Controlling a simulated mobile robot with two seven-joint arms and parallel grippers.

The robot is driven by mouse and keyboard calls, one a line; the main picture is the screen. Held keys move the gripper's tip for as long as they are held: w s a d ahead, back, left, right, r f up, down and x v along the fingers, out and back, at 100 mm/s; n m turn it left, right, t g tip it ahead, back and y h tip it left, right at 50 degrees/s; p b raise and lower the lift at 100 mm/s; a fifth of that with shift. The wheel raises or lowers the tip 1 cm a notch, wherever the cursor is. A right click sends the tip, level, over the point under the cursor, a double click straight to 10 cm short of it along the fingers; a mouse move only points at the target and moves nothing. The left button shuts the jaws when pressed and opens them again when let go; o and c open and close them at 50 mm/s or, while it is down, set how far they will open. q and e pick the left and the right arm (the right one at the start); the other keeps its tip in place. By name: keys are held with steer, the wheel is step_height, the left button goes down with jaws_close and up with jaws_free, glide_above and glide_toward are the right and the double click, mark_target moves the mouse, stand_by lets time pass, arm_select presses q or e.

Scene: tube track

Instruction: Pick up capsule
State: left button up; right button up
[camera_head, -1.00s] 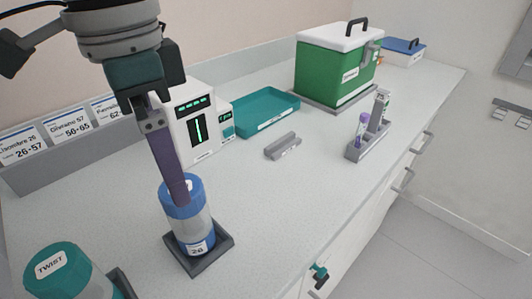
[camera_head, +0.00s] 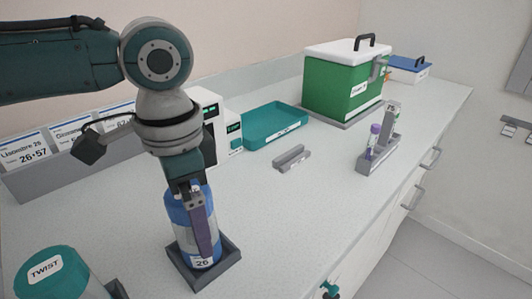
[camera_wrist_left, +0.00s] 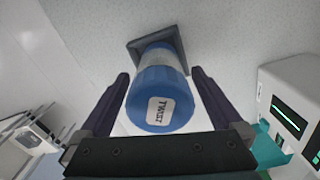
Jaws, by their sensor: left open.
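The capsule (camera_head: 178,207) is a cylinder with a blue lid and a label reading 26. It stands upright in a dark square holder (camera_head: 228,265) on the counter. My left gripper (camera_head: 199,250) is at the capsule, and its near finger covers part of the capsule's side. In the left wrist view the blue lid (camera_wrist_left: 178,88), marked TWIST, lies between the fingers of my left gripper (camera_wrist_left: 160,82). The fingers are open, with a gap on each side of the lid. My right gripper is not in view.
A teal-lidded capsule (camera_head: 52,272) stands at the lower left. Behind are a white device (camera_head: 206,105), a teal tray (camera_head: 276,125), a grey rest (camera_head: 292,158), a tube rack (camera_head: 378,163) and a green box (camera_head: 342,85). The counter right of the capsule is clear.

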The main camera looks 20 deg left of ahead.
arm_select(q)
jaws_close()
stand_by(0.8)
steer(key=shift+r, duration=0.15)
step_height(320, 180, up, 20)
steer(key=p, duration=0.2)
stand_by(0.3)
